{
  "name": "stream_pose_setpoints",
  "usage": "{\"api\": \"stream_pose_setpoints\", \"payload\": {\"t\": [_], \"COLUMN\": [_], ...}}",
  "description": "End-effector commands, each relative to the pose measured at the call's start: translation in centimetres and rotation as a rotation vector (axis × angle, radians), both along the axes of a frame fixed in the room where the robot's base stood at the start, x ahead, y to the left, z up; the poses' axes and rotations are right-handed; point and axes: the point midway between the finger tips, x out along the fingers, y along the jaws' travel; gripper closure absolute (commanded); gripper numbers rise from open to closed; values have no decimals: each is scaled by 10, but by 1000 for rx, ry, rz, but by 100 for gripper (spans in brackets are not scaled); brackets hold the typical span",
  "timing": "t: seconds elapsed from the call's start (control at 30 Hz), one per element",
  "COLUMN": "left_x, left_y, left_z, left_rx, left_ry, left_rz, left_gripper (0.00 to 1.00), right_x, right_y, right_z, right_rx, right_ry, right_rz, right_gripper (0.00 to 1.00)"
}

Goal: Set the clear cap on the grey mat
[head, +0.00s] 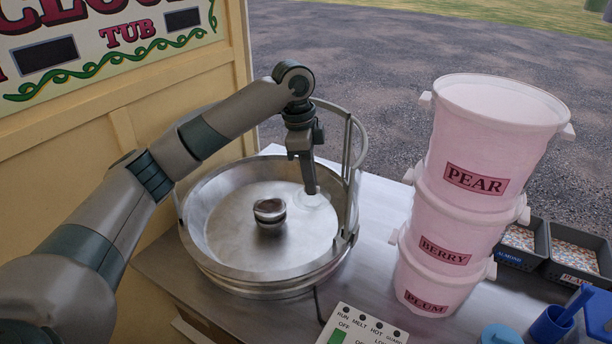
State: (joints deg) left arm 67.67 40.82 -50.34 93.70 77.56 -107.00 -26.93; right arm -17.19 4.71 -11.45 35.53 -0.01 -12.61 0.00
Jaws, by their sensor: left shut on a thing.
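My left gripper (311,191) reaches down over the right part of the wide metal bowl (208,254). It is shut on a faint, see-through round thing that looks like the clear cap (322,204). The cap shows only as a pale outline against the bowl, and I cannot tell how far it is above the bowl floor. A shiny metal head (269,211) stands in the middle of the bowl, left of the gripper. I do not see the grey mat. My right gripper is out of view.
Stacked pink tubs (493,140), marked PEAR, BERRY and PLUM, stand to the right. A control box (362,326) is at the front. Dark trays (524,243) and a blue cup (551,325) are at the right. A metal guard (349,190) rises at the bowl's right rim.

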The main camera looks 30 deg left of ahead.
Motion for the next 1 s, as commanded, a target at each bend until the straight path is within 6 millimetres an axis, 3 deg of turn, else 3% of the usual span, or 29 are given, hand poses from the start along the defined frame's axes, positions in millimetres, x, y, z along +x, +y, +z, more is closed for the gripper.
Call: {"api": "stream_pose_setpoints", "payload": {"t": [0.6,1.0], "left_x": [-79,-135], "left_y": [-54,-71], "left_z": [-15,-31], "left_rx": [0,0], "left_ry": [-3,-1], "left_rz": [756,1166], "left_gripper": [100,100], "right_x": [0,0], "right_y": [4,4], "right_z": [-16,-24], "right_rx": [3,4], "right_ry": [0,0], "right_rz": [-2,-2], "right_gripper": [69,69]}}
